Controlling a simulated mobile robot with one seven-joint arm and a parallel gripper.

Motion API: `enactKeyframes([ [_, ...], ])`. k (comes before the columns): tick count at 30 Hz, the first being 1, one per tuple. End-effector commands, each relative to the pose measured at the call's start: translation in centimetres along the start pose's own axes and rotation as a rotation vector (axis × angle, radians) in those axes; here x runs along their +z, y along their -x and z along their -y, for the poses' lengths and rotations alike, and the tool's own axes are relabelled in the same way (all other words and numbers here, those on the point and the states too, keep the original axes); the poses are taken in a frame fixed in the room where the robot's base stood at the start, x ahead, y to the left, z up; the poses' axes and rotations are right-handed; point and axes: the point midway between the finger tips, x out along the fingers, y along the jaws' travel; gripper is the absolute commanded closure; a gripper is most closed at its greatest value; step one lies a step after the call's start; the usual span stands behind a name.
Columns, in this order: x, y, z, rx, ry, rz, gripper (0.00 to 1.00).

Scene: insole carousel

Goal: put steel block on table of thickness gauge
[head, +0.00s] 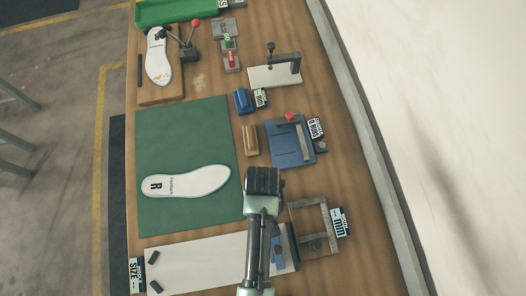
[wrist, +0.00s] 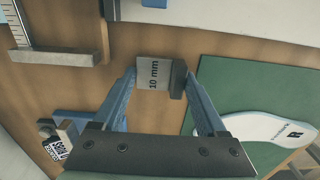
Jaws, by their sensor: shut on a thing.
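The steel block (wrist: 152,74), a small grey piece marked "10 mm", sits between the fingertips of my gripper (wrist: 160,80) in the wrist view. My gripper is shut on it, with a dark pad at its right side. In the head view my gripper (head: 262,180) is above the wooden bench, right of the insole, and hides the block. A grey metal frame with an "mm" label, apparently the thickness gauge (head: 296,207), stands to the lower right. Part of a frame with a scale (wrist: 55,57) shows at upper left in the wrist view.
A green mat (head: 185,125) with a white insole (head: 185,182) lies to the left. A blue device (head: 282,154) with a red knob stands above the gauge. A white board (head: 200,262) lies below the mat.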

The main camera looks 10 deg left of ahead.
Motion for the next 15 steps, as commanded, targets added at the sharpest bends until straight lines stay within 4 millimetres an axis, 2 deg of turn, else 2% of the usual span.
enactKeyframes([
  [4, -0.04, -0.28, -0.01, 0.0, 0.0, 0.0, 0.92],
  [5, -0.02, -0.32, 0.0, 0.0, 0.0, 0.0, 0.24],
  [6, -0.02, -0.25, 0.0, 0.0, 0.0, 0.0, 0.17],
  [9, -0.02, -0.24, 0.0, 0.0, 0.0, 0.0, 0.0],
  [15, -0.01, -0.21, 0.0, 0.0, 0.0, 0.0, 0.0],
])
